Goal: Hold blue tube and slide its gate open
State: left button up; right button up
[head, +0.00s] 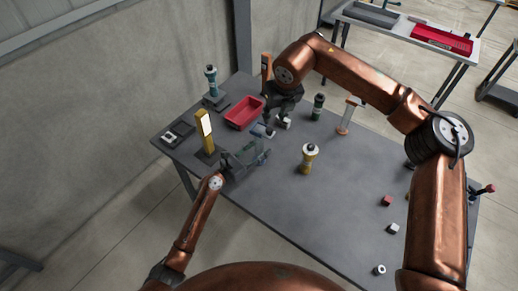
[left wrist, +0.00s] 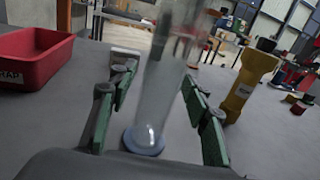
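The clear blue tube (left wrist: 170,75) stands on a round blue base (left wrist: 143,140) in the left wrist view, its top cut off by the frame. In the head view, its clear body (head: 263,149) is partly hidden by my left gripper. My left gripper (left wrist: 155,115) is open, with its green-padded fingers on either side of the tube and visible gaps to it. It also shows in the head view (head: 246,161). My right gripper (head: 283,119) is above the table just behind the tube; its fingers are too small and dark to read. The gate cannot be made out.
A red tray (head: 245,112) lies behind and left of the tube. A yellow post (head: 205,133) stands left of my left gripper. A yellow container (head: 308,158) and an orange-topped clear tube (head: 346,117) stand to the right. The table's front middle (head: 300,205) is clear.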

pick_arm(q)
grip_shut()
dwell(0.8)
pick_arm(e)
jog(key=shift+o, duration=0.4)
